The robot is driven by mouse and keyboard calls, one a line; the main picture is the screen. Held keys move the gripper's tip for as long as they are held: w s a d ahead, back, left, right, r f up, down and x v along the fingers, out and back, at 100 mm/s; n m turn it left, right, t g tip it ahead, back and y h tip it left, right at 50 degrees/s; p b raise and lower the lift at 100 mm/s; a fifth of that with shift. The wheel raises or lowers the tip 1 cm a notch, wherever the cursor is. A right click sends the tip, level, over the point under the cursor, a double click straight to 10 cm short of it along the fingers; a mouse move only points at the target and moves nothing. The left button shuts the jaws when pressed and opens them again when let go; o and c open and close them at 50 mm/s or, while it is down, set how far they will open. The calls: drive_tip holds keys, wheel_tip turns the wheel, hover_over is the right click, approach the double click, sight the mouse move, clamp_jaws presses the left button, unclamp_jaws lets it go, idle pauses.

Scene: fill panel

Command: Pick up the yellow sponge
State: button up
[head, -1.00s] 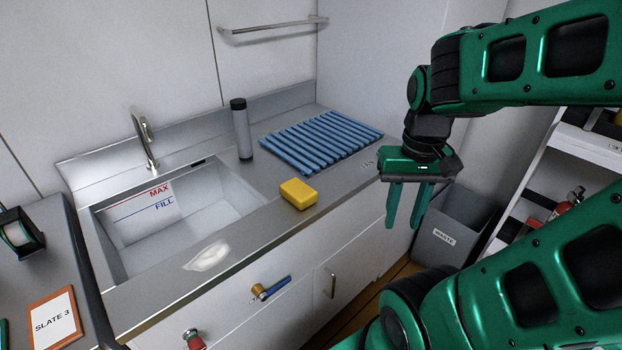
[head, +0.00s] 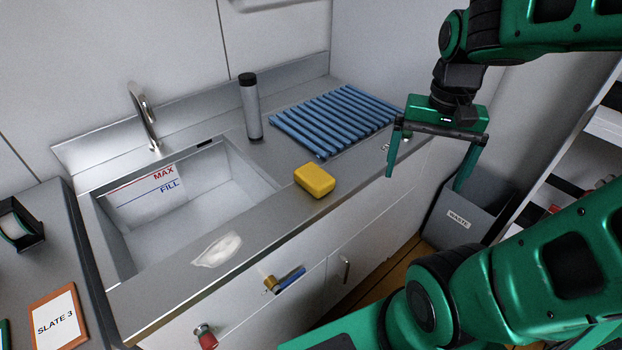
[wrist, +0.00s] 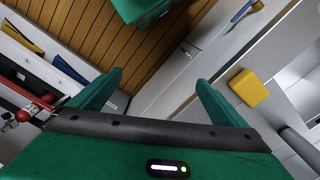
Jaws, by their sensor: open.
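The yellow sponge (head: 315,181) lies on the steel counter near its front edge, right of the sink basin. It also shows in the wrist view (wrist: 248,88), up and to the right of my fingers. My gripper (head: 427,180) hangs to the right of the sponge, pointing down, with its fingers spread wide and nothing between them. In the wrist view the two fingers (wrist: 160,88) stand apart over the floor and cabinet front. The gripper and the sponge are clearly apart.
A blue slatted rack (head: 335,118) lies behind the sponge. A waste bin (head: 470,215) stands on the floor at right.

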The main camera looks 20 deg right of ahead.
drive_tip(key=w+a+r+m, duration=0.1)
drive_tip(key=w+a+m, duration=0.15)
drive_tip(key=w, duration=0.35)
drive_tip(key=w+a+m, duration=0.1)
drive_tip(key=w+a, duration=0.3)
drive_tip(key=w, duration=0.1)
drive_tip(key=m, duration=0.3)
hover_over(314, 174)
drive_tip(key=f, duration=0.5)
drive_tip(key=shift+w+d+f, duration=0.15)
drive_tip(key=shift+w+f, duration=0.15)
drive_tip(key=shift+w, duration=0.05)
drive_tip(key=shift+s+f, duration=0.2)
drive_tip(key=shift+f, duration=1.1)
drive_tip(key=shift+s+f, duration=0.2)
drive_tip(key=shift+f, duration=1.1)
drive_tip(key=shift+c, duration=0.3)
drive_tip(key=c, duration=1.1)
